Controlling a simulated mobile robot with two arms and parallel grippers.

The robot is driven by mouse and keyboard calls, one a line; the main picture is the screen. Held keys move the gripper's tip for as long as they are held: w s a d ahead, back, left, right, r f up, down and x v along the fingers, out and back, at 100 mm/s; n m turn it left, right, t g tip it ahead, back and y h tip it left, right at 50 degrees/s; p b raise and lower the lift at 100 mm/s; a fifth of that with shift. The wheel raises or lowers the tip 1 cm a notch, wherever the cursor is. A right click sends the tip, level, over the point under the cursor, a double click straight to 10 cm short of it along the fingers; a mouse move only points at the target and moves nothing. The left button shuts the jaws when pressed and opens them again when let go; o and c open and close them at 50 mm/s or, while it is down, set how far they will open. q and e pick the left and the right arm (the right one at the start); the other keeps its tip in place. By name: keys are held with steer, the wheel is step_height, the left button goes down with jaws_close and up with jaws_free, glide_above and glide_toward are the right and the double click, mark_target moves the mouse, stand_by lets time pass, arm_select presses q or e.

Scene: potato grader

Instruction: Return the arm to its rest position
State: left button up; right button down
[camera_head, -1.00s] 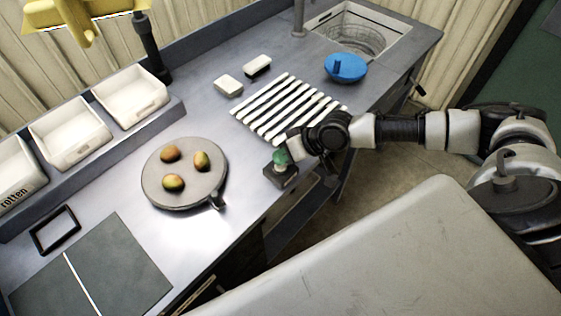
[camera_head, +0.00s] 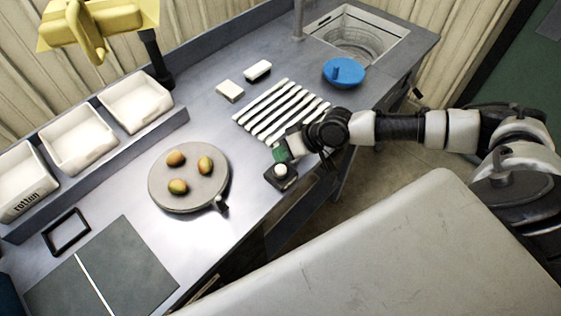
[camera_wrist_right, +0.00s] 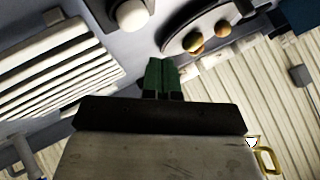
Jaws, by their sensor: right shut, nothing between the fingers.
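My right arm reaches in from the right in the head view. Its gripper (camera_head: 281,154) is at the table's front edge, just above and beside a small dark block with a white round knob (camera_head: 281,171). In the right wrist view the green fingers (camera_wrist_right: 161,75) are together with nothing between them. The white knob (camera_wrist_right: 132,16) shows ahead of them, apart from the fingertips in that picture. My left gripper is not in view.
A round plate (camera_head: 208,183) holds three potatoes. A white slatted rack (camera_head: 262,127) lies behind the gripper. White bins (camera_head: 83,150) line the left side. A blue lidded dish (camera_head: 343,72) stands near the sink (camera_head: 385,40). A grey surface (camera_head: 400,240) fills the lower right.

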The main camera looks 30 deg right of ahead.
step_height(320, 180, up, 3)
steer(key=shift+f+p, duration=0.15)
steer(key=shift+p, duration=0.85)
